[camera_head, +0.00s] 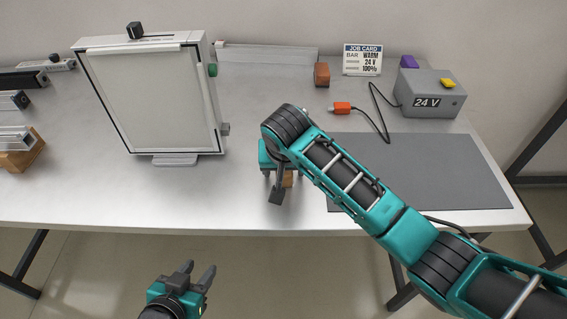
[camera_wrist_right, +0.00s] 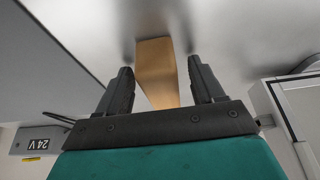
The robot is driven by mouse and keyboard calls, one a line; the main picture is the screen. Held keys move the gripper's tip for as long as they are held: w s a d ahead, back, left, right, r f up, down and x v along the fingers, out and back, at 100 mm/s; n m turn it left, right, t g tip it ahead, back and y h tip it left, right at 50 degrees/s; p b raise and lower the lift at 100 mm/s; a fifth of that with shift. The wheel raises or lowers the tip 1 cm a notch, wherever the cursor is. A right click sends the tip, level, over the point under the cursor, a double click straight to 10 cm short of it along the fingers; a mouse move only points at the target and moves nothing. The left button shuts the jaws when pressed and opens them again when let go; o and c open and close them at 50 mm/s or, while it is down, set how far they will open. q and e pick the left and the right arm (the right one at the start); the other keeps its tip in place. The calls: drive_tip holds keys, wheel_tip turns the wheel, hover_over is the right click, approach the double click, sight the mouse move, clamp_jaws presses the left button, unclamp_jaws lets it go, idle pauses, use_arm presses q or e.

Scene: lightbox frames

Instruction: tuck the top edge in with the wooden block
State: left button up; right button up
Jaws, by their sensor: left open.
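The lightbox frame (camera_head: 217,110) stands upright on a foot at the left of the table, with a white sheet (camera_head: 150,100) across its face. A pale strip (camera_head: 130,49) runs along the sheet's top edge; I cannot tell how it is seated. The wooden block (camera_wrist_right: 157,70) stands on the table between the fingers of my right gripper (camera_wrist_right: 163,85), which is open with a gap on each side. In the head view the block (camera_head: 287,181) is mostly hidden behind that gripper. My left gripper (camera_head: 202,271) is open and empty, in front of the table's front edge.
A grey 24 V box (camera_head: 430,93) with a cable and orange plug (camera_head: 341,108) stands at the back right, behind a grey mat (camera_head: 450,170). A red-brown block (camera_head: 321,75) and job card (camera_head: 362,60) are at the back. More frames (camera_head: 22,80) stand far left.

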drive_tip(key=c, duration=0.9)
drive_tip(key=shift+r, duration=3.05)
